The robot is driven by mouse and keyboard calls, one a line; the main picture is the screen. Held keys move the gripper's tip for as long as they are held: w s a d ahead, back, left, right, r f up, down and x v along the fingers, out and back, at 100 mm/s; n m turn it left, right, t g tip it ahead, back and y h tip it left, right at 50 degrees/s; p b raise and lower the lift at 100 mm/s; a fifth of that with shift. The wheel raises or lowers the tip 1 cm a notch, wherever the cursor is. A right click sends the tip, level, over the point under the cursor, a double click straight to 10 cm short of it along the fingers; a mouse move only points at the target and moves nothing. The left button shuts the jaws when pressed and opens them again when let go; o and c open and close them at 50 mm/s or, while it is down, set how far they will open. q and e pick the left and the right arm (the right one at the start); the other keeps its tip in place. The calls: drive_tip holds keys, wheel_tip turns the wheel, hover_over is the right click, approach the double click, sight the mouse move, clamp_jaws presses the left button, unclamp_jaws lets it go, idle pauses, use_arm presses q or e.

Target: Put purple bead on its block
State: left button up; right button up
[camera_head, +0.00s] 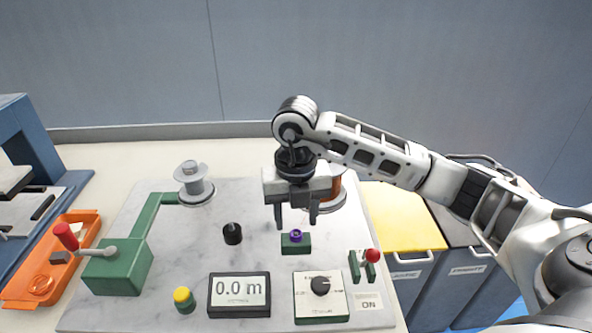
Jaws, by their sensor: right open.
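The purple bead (296,235) sits on top of a small green block (296,249) on the marble board. The bead looks like a small ring with a lighter centre. My right gripper (297,221) points down just above the bead, with its two fingers apart and nothing between them. The fingertips end a little higher in the picture than the bead. I cannot tell whether a finger touches the bead. My left gripper is not in view.
On the marble board (175,268) are a green crank box (118,268), a grey spool (193,182), a black knob (232,234), a display (239,295), a dial (320,297) and a red-tipped lever (371,256). An orange tray (20,296) lies left; bins (403,215) stand right.

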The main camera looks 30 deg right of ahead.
wheel_tip(320, 180, up, 13)
drive_tip(key=p, duration=0.1)
drive_tip(key=shift+f, duration=0.15)
idle(0.5)
